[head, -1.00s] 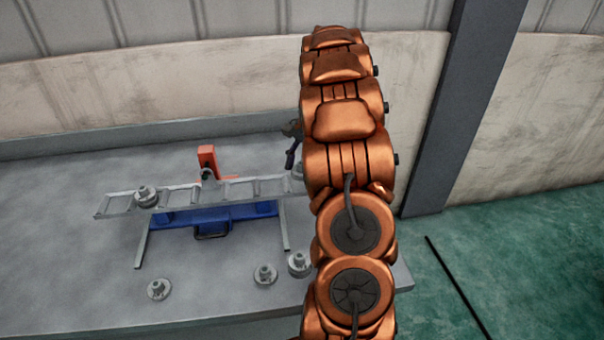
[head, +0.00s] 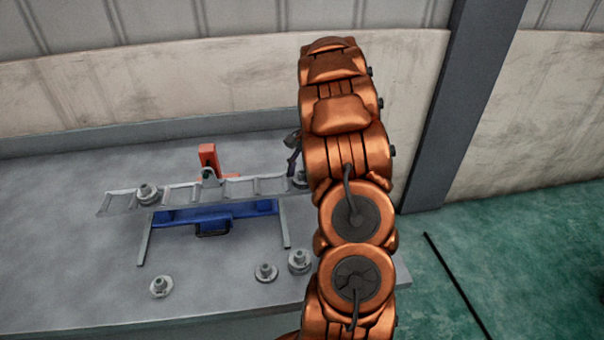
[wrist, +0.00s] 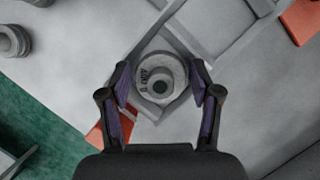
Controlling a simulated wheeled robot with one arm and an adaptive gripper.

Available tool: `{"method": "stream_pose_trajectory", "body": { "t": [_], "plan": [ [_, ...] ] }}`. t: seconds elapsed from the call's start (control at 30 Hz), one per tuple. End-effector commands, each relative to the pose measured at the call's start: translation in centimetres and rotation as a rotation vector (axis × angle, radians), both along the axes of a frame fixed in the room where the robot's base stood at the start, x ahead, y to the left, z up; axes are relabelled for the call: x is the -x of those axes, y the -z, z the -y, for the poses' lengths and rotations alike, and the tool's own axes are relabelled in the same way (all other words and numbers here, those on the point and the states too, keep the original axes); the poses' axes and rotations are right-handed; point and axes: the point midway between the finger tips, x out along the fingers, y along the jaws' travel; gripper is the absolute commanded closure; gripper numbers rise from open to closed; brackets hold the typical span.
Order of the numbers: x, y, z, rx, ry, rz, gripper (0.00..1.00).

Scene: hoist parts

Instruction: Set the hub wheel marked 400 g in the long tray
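The hub wheel (wrist: 160,63), grey with a raised centre, shows dark lettering that looks like 400 g. It lies flat in the end compartment of the long tray (wrist: 213,47), with tray walls around it. In the head view the wheel (head: 300,181) is partly hidden by my arm at the right end of the long tray (head: 120,205). My gripper (wrist: 160,82) is open, with one finger on each side of the wheel and narrow gaps showing. In the head view my gripper (head: 293,156) is mostly hidden.
Another wheel (head: 147,194) sits in the tray's left part. Several loose wheels lie along the table front, including one (head: 160,286) at the left and one (head: 265,272) near the middle. A blue stand (head: 215,216) and an orange upright (head: 208,157) are by the tray.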

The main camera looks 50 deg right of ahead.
Motion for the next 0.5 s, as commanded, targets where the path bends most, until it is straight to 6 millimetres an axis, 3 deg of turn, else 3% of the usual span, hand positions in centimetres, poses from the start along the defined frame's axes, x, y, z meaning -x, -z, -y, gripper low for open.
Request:
{"method": "stream_pose_trajectory", "body": {
  "t": [0.17, 0.5],
  "plan": [
    [0.0, -0.03, 0.01, 0.001, 0.0, 0.0, 0.16],
    [0.0, -0.15, 0.03, 0.001, 0.0, 0.0, 0.15]
  ]
}}
